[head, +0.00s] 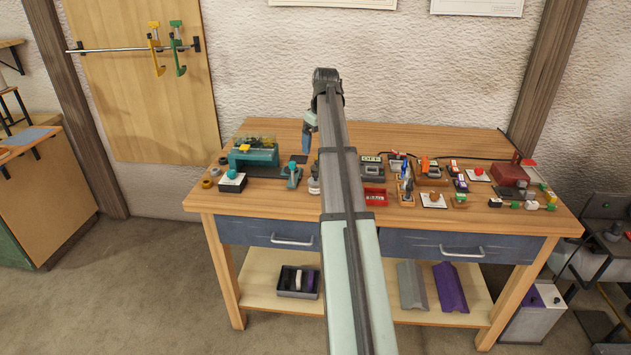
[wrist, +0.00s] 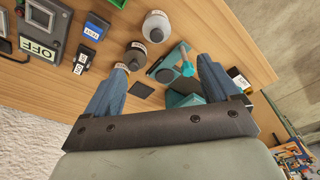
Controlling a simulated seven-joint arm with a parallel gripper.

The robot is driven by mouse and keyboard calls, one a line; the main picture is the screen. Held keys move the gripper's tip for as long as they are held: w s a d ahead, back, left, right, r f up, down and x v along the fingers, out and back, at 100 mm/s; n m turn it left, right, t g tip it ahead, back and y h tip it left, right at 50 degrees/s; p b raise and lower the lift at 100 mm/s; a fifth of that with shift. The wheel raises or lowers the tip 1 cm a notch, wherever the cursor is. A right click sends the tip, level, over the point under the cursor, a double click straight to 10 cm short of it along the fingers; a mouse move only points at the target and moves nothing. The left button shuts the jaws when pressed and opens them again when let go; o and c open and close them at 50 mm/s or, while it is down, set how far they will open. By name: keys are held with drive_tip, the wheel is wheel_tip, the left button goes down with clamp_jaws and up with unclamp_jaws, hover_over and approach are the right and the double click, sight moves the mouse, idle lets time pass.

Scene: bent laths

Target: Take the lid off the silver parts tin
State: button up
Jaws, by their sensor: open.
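Two small round containers with dark knobs stand close together in the wrist view. The paler, silvery one, which looks like the silver parts tin (wrist: 158,20), is toward the top. A darker grey-brown one (wrist: 133,52) is below and left of it. In the head view one finger of my gripper (head: 306,150) shows left of the arm. I cannot see the tin's label clearly.
A teal lever device (wrist: 178,62) stands right of the containers, close to the right finger. A blue-labelled block (wrist: 96,27) and an OFF box (wrist: 42,25) stand to the left. The wooden bench (head: 270,135) is clear at the back; its right half is crowded.

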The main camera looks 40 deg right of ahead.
sight(316, 174)
drive_tip(key=f, duration=0.4)
drive_tip(key=w+f, duration=0.1)
drive_tip(key=f, duration=0.8)
drive_tip(key=shift+w+d+f, duration=0.2)
drive_tip(key=shift+w, duration=0.15)
drive_tip(key=shift+c, duration=0.3)
drive_tip(key=c, duration=1.1)
